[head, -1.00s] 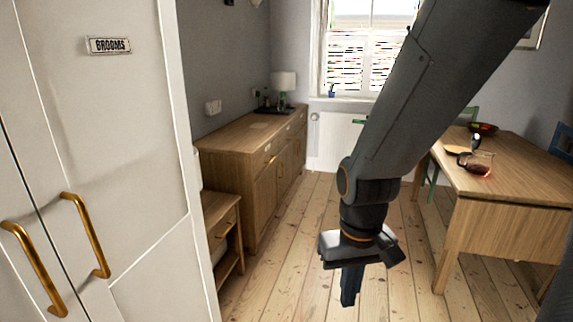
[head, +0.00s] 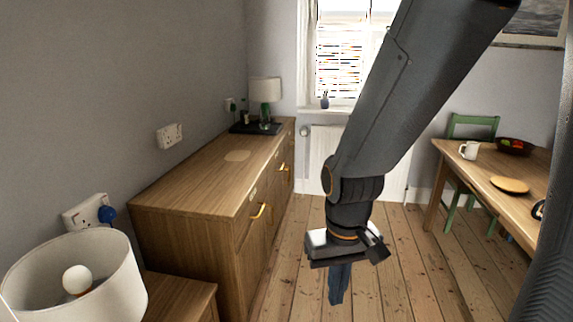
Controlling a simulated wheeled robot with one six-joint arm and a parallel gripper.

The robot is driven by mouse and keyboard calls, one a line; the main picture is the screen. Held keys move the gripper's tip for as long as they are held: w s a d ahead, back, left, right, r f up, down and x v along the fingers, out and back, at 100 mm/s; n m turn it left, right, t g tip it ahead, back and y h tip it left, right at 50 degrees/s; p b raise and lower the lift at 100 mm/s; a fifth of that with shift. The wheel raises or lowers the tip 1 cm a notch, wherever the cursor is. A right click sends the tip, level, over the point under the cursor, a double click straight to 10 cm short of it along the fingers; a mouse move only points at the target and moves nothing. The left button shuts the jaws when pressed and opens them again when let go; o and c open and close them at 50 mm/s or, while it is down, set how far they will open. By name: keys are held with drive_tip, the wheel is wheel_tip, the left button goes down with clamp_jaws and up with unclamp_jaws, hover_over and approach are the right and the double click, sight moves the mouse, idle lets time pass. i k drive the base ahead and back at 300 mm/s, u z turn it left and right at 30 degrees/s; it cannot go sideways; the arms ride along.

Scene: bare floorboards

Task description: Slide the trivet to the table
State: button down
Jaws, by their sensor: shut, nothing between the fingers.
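The wooden table (head: 468,182) stands at the right, partly cut off by the picture edge. A round wooden board (head: 509,185) lies on the table; I cannot tell for sure which of the two is the trivet. My gripper (head: 339,298) points down over the floor between sideboard and table. It is shut and empty, apart from both.
A white lampshade (head: 75,275) is close at lower left. A mug (head: 469,150) and dark bowl (head: 514,145) are on the table; a green chair (head: 470,130) is behind. The floor (head: 395,265) between is clear.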

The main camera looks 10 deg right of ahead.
sight(504, 184)
drive_tip(key=z, duration=0.2)
drive_tip(key=i, duration=1.8)
drive_tip(key=z, duration=1.15)
drive_tip(key=i, duration=1.05)
drive_tip(key=z, duration=1.8)
drive_tip(key=i, duration=0.95)
drive_tip(key=z, duration=0.45)
